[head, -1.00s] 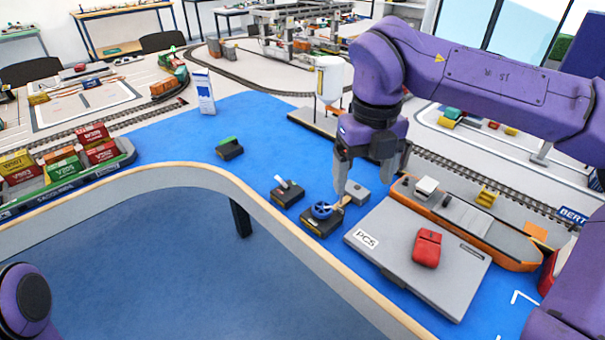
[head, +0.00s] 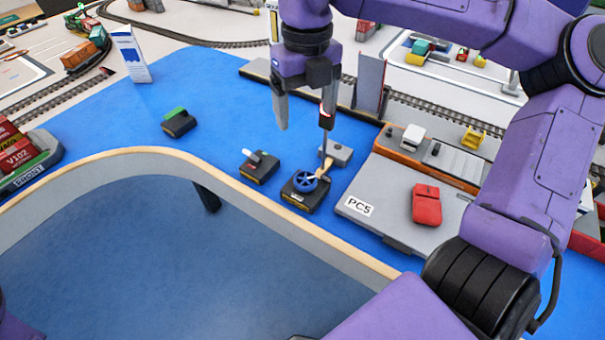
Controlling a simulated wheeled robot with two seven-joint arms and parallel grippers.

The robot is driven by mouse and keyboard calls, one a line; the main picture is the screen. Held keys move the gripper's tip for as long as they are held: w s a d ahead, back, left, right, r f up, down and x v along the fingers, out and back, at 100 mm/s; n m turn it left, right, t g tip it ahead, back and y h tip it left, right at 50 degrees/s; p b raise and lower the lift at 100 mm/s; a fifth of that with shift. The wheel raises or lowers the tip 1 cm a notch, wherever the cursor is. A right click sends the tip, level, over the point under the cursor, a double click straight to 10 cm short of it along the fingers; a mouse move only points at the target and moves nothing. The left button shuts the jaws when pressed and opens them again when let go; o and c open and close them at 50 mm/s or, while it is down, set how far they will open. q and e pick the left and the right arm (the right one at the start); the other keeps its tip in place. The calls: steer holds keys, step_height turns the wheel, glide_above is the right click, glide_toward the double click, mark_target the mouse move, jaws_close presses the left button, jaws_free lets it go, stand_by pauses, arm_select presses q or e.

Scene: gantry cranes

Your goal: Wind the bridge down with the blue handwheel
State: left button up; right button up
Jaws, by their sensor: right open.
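The blue handwheel (head: 304,181) sits on top of a small black box (head: 303,200) on the blue table top, left of the grey PC5 panel. A tan tag or pointer (head: 322,171) lies at its right edge. My right gripper (head: 303,120) points down with its two fingers apart and empty. In the picture it is above the handwheel, with a visible gap between fingertips and wheel. My left gripper is out of view. The crane bridge cannot be made out; my right arm covers part of the back.
A black box with a white lever (head: 259,166) stands left of the handwheel, and a box with a green top (head: 179,122) farther left. A grey box (head: 337,153) is close behind the wheel. The PC5 panel (head: 390,215) carries a red object (head: 426,204). A raised wooden-topped edge curves in front.

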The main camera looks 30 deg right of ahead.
steer(key=b, duration=0.5)
glide_above(304, 178)
step_height(304, 178, down, 7)
step_height(304, 178, down, 11)
steer(key=b, duration=0.2)
steer(key=shift+r+b, duration=0.15)
steer(key=shift+b, duration=0.2)
steer(key=shift+d, duration=0.1)
steer(key=c, duration=1.1)
steer(key=shift+o, duration=0.2)
